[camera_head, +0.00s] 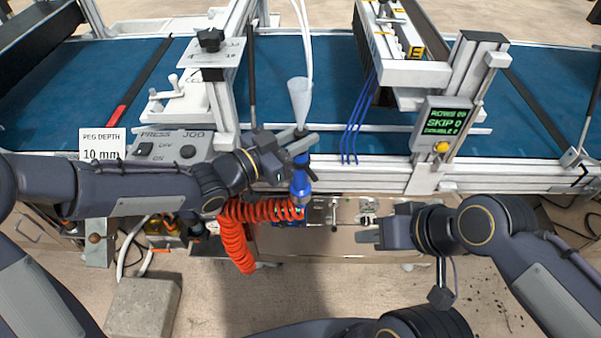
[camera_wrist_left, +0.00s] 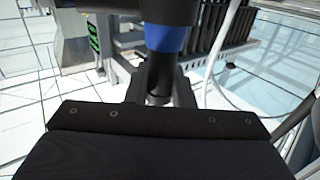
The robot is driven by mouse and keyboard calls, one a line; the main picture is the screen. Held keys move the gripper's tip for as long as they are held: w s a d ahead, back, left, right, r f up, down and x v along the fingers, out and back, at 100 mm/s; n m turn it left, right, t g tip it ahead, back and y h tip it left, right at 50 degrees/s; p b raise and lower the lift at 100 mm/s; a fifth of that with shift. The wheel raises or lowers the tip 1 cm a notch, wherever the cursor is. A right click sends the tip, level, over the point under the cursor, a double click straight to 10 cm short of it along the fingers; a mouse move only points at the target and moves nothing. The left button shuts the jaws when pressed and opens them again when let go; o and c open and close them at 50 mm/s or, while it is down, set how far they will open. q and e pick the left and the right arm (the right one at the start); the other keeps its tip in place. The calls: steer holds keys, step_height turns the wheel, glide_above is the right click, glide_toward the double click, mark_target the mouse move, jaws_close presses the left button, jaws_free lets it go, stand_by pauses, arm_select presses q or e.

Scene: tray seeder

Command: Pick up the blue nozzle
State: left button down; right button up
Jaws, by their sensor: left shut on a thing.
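The blue nozzle (camera_head: 301,178) hangs upright in front of the machine's front rail, below my left gripper's fingers. My left gripper (camera_head: 300,146) is shut on the nozzle near its upper part. In the left wrist view the nozzle's blue band (camera_wrist_left: 166,38) and dark body show beyond the wrist's dark housing, and the fingers are mostly hidden. My right gripper (camera_head: 369,237) is off to the right of the nozzle, apart from it, with nothing visible in it. Its finger gap is too small to tell.
A red coiled hose (camera_head: 236,240) hangs beside the nozzle's lower end. A pale funnel (camera_head: 299,97) stands just behind my left gripper. Behind are the blue belt (camera_head: 325,75), blue tubes (camera_head: 355,125) and a display box (camera_head: 441,124). A grey block (camera_head: 143,307) lies on the floor.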

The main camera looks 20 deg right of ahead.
arm_select(q)
step_height(320, 180, up, 10)
steer(key=shift+p, duration=1.15)
steer(key=shift+r+p, duration=0.45)
steer(key=shift+r, duration=0.2)
step_height(320, 180, up, 8)
steer(key=p, duration=0.7)
steer(key=shift+p, duration=0.3)
steer(key=shift+f, duration=0.1)
